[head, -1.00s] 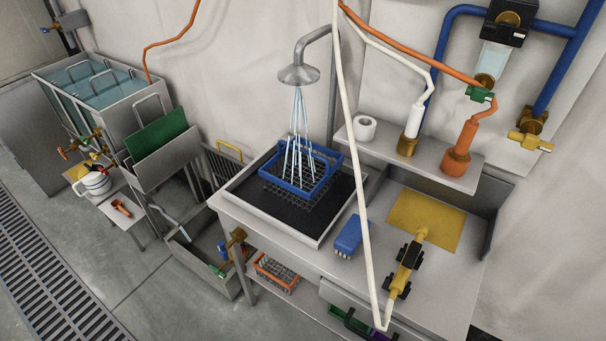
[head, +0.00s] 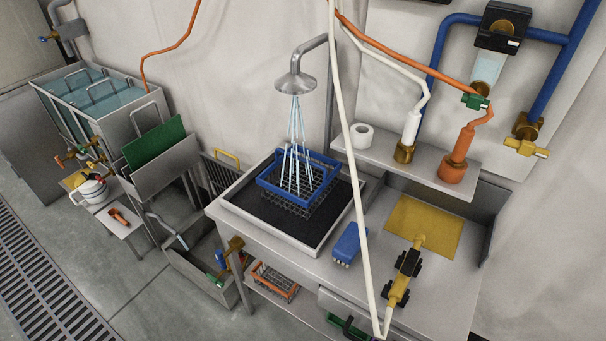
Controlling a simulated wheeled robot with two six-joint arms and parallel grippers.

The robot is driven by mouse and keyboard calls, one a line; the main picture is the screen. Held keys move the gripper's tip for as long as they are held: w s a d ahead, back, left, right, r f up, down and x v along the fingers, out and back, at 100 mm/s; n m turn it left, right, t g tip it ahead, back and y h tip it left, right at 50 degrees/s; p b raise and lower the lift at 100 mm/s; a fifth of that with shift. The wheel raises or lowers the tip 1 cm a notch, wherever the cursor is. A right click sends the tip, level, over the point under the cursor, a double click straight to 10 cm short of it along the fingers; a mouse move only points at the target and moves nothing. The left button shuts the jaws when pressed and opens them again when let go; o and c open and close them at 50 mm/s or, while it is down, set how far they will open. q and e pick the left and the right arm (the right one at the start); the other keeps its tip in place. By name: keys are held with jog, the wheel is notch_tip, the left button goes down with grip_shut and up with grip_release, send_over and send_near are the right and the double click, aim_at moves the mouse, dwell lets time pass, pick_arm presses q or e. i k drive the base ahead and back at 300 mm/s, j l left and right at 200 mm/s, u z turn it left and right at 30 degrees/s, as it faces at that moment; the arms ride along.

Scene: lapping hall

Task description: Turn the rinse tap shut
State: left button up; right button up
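Water streams from a grey shower head (head: 296,83) into a blue-rimmed wire basket (head: 300,175) on a dark mat in a bench tray. A brass tap with a yellow handle (head: 526,146) sits on the blue pipe at the right wall. Another brass tap (head: 234,246) with a blue part is at the bench's front left. I cannot tell from the picture which one is the rinse tap. Neither of my grippers is in view.
The bench (head: 270,247) carries a blue brush-like block (head: 347,244) and a brass tool (head: 405,277). A white hose (head: 352,160) hangs across its front. A shelf (head: 435,177) holds orange and white nozzles. Tanks (head: 90,100) stand left; floor is open at lower left.

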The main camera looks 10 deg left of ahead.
aim_at(220, 259)
jog(key=u, duration=1.1)
